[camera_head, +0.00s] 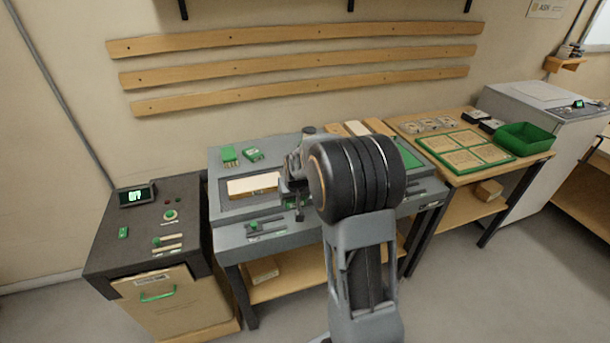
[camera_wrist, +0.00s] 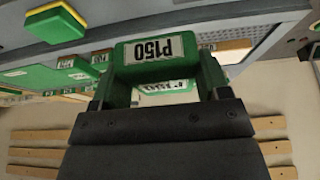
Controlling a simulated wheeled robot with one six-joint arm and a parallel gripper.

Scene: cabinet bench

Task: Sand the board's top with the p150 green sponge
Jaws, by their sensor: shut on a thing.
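The green sponge (camera_wrist: 155,50) has a white label reading P150, upside down in the wrist view. My gripper (camera_wrist: 160,82) is shut on it, with a finger on each side. In the head view my gripper (camera_head: 293,183) is mostly hidden behind my arm, and the sponge cannot be made out there. The board (camera_head: 253,186) is pale wood and lies flat in the recessed area of the grey bench. Its right end is hidden by my gripper and arm. Whether the sponge touches the board cannot be told.
Two other green blocks (camera_head: 229,155) (camera_head: 252,154) sit at the bench's back left. A dark control cabinet (camera_head: 140,220) stands left of the grey bench (camera_head: 232,232). A wooden table (camera_head: 540,148) at right bears a green bin (camera_head: 525,138) and a green-framed tray (camera_head: 470,165).

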